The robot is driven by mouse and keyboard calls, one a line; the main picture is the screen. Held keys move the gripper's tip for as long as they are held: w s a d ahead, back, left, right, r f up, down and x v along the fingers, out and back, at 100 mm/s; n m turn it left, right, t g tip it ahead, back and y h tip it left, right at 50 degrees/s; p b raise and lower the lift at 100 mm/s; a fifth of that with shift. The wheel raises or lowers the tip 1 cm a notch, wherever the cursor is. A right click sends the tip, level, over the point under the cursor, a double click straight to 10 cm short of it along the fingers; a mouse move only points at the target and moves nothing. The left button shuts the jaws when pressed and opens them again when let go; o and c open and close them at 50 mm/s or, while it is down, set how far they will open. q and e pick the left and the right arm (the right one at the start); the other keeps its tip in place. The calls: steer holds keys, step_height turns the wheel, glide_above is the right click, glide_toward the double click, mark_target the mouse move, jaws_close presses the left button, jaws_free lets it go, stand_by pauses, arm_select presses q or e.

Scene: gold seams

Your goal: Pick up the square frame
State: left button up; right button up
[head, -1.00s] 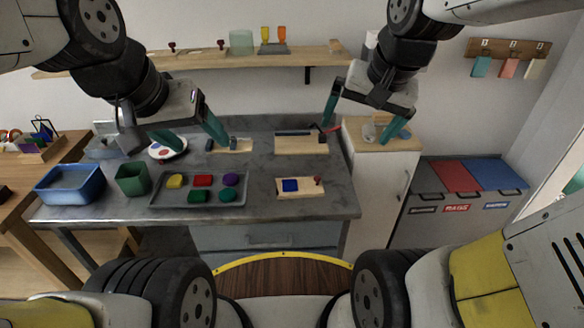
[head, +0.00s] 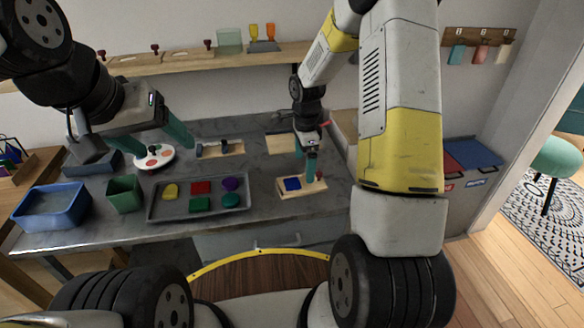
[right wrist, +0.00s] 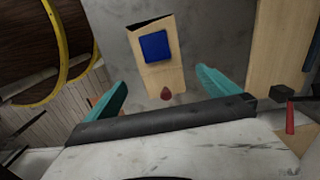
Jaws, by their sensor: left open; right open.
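The light wooden board with a blue square (head: 292,183) in its middle, which I take for the square frame, lies flat at the front right of the grey worktop. A small red knob (right wrist: 165,94) stands at one end of the board. My right gripper (head: 306,172) points down just over the knob end, its fingers apart and partly covering the board in the head view. In the right wrist view the board (right wrist: 169,78) lies between the two teal fingers, the knob nearest the gripper; I see no contact. My left gripper (head: 138,140) is open and empty above the worktop's back left.
A grey tray (head: 210,208) of coloured pieces lies left of the board. A green bin (head: 124,194) and blue tub (head: 50,207) stand further left. Behind are a round palette (head: 154,157) and other wooden boards (head: 284,144). A shelf (head: 180,62) runs along the wall.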

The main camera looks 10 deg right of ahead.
mark_target(303, 183)
step_height(303, 183, down, 7)
steer(key=shift+a+r, duration=0.1)
steer(key=c, duration=1.5)
